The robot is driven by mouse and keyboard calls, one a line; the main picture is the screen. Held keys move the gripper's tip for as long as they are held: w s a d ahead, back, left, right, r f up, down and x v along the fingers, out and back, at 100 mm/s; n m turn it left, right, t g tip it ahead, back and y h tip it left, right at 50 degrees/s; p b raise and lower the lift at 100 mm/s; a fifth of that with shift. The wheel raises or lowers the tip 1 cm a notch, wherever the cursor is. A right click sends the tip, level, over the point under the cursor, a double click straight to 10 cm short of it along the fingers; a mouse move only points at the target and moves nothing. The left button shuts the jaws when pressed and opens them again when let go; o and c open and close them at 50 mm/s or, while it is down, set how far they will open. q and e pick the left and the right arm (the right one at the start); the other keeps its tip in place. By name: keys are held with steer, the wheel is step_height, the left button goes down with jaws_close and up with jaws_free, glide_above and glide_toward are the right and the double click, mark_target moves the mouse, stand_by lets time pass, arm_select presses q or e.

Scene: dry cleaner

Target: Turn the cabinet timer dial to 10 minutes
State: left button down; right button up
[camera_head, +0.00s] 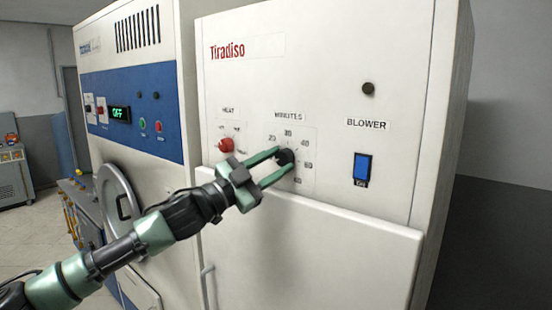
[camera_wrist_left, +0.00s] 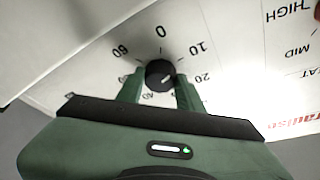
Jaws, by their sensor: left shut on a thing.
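The black round timer dial (camera_head: 286,156) sits on the white cabinet front under the "MINUTES" label. My left gripper (camera_head: 281,160) reaches in from the left, and its two green fingers are shut on the dial from either side. In the left wrist view the dial (camera_wrist_left: 160,72) is between the fingers (camera_wrist_left: 159,83). Printed numbers 0, 10, 20 and 60 show around it there. A small light mark shows on the dial's right side; its exact setting cannot be read. My right gripper is in neither view.
A red heat knob (camera_head: 226,145) is left of the dial. A blue blower switch (camera_head: 362,167) is to its right. The cabinet door (camera_head: 320,240) is below and looks shut. A blue-panelled machine (camera_head: 130,110) stands at the left.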

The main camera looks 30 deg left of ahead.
arm_select(q)
steer(key=shift+a+m+g+h+p, duration=0.1)
steer(key=shift+m+g+h+p, duration=0.45)
steer(key=shift+m, duration=0.75)
steer(key=c, duration=0.9)
jaws_free()
